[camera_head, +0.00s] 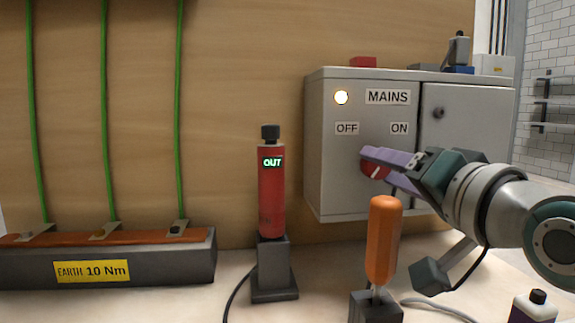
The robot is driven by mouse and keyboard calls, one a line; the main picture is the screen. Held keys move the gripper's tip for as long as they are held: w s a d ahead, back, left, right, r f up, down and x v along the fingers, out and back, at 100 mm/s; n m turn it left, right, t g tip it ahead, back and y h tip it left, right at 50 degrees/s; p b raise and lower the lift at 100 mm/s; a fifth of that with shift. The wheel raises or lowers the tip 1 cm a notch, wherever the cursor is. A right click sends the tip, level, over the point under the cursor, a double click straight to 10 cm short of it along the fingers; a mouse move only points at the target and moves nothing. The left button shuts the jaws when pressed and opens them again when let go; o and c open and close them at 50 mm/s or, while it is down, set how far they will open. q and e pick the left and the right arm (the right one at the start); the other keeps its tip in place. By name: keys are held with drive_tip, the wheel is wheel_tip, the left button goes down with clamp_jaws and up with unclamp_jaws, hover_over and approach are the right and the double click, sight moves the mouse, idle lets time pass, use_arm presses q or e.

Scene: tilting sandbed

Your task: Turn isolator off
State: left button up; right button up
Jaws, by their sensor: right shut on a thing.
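A grey mains cabinet (325,190) stands at the right of the bench, with a MAINS label (388,97) and a lit pale lamp (341,97) on its front. An OFF label (346,128) is on the left and an ON label (399,128) on the right. Below them is the red isolator handle (370,170), mostly covered by my fingers. My right gripper (378,163), with purple fingers, reaches in from the right and is shut on the handle. Which way the handle points I cannot tell. My left gripper is not in view.
An orange-handled screwdriver (382,240) stands upright in a dark holder just below my right gripper. A red tool reading OUT (271,190) stands in a dock. An earth bar (110,262) with green cables lies at left. A bottle (535,306) is at lower right.

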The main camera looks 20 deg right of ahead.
clamp_jaws()
drive_tip(key=shift+a+r+n+g+h+p, duration=0.1)
drive_tip(key=shift+n+g+h+p, duration=0.3)
drive_tip(key=shift+n+p, duration=2.85)
drive_tip(key=shift+r+n+g+h+p, duration=0.1)
drive_tip(key=shift+n+g+h+p, duration=0.3)
drive_tip(key=shift+n+p, duration=2.8)
drive_tip(key=o, duration=0.6)
unclamp_jaws()
